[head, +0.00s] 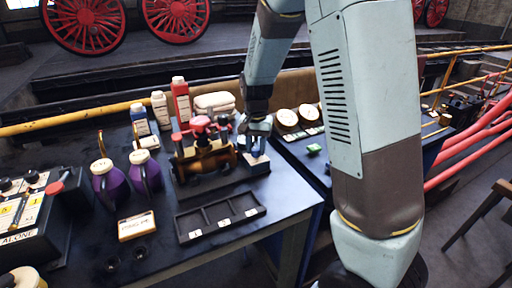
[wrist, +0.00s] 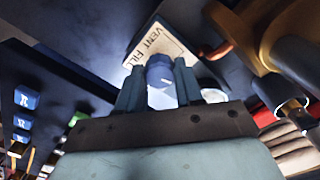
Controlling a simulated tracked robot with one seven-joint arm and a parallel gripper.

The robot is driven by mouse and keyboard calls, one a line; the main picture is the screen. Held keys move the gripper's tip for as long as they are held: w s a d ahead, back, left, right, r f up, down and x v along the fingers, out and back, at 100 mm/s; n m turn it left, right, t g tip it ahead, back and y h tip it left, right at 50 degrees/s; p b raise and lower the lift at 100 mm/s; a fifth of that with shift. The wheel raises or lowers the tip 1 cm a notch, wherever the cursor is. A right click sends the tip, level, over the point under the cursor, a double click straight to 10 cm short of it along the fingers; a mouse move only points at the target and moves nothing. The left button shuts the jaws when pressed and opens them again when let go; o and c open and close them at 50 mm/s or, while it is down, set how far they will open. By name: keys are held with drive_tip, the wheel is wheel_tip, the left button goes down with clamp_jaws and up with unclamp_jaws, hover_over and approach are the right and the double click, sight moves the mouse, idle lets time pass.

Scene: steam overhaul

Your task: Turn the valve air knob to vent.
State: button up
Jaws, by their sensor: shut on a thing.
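The valve air knob (wrist: 160,72) is a small blue-grey knob between the two fingers of my gripper (wrist: 159,88) in the wrist view. My gripper is shut on it. A pale plate (wrist: 164,46) lettered VENT and FILL lies just behind the knob. In the head view my gripper (head: 256,134) reaches down at the right end of the brass valve (head: 205,158), which has red handwheels on top. The fingers hide most of the knob there. I cannot tell which word the knob points to.
A black tray with compartments (head: 220,221) lies in front of the valve. Purple jugs (head: 106,183) and a labelled box (head: 136,226) stand to the left. Bottles (head: 180,98) stand behind. White round gauges (head: 287,117) lie on the table beyond my gripper.

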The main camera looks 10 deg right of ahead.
sight(256, 149)
drive_tip(key=n, duration=0.4)
drive_tip(key=shift+n, duration=2.8)
drive_tip(key=o, duration=1)
drive_tip(key=shift+o, duration=0.2)
wheel_tip(256, 149, up, 14)
